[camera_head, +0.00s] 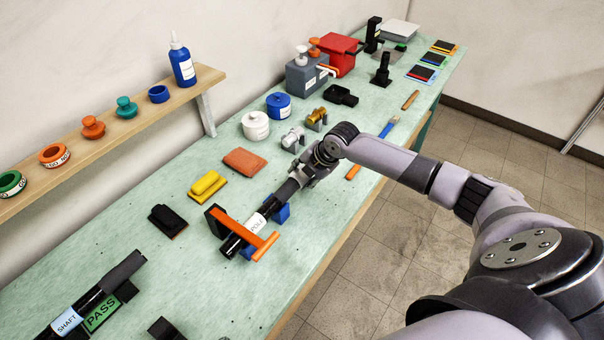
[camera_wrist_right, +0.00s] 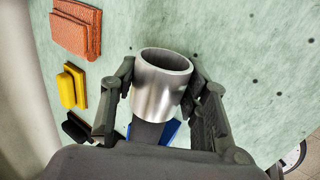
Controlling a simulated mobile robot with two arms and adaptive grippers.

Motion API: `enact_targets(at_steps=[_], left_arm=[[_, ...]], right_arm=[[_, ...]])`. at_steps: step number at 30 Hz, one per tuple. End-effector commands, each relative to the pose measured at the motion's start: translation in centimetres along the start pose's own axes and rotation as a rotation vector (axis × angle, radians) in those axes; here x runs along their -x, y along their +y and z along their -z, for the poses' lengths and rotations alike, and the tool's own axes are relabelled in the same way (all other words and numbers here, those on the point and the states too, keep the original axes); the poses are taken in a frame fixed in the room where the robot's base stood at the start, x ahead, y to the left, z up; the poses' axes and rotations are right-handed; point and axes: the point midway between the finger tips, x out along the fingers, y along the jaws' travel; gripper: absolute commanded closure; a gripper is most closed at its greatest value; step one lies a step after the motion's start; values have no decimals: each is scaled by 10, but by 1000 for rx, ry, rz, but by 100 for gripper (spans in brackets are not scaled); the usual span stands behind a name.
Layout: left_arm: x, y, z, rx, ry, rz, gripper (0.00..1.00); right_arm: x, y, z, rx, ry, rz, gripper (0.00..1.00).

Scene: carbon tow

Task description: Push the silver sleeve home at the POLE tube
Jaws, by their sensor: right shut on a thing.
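The POLE tube (camera_head: 257,222) is a dark tube with a white label, lying in blue supports with an orange bar across it. My right gripper (camera_head: 304,173) is at the tube's far end in the head view. In the right wrist view, my right gripper (camera_wrist_right: 163,100) is shut on the silver sleeve (camera_wrist_right: 160,88), one finger on each side. The sleeve's open end faces the camera. The dark tube (camera_wrist_right: 147,132) shows directly below it, in line with it. How far the sleeve sits over the tube cannot be told. My left gripper is not in view.
The SHAFT tube (camera_head: 95,298) lies at the front left beside a green PASS sign (camera_head: 101,313). Yellow (camera_head: 207,185) and orange (camera_head: 245,161) blocks lie left of the POLE tube. Silver (camera_head: 293,138) and gold (camera_head: 317,117) fittings stand behind my gripper.

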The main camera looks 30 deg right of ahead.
Motion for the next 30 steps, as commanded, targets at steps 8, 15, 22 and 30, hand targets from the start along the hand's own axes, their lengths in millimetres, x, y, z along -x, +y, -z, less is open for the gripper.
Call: enact_targets(at_steps=[8, 15, 22, 30], left_arm=[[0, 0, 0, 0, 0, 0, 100], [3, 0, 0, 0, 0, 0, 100], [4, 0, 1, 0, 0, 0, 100], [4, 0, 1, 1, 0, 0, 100]], right_arm=[[-1, 0, 3, 1, 5, 0, 85], [0, 0, 6, 1, 7, 1, 85], [-2, -1, 8, 1, 10, 2, 85], [-1, 0, 6, 1, 6, 1, 41]])
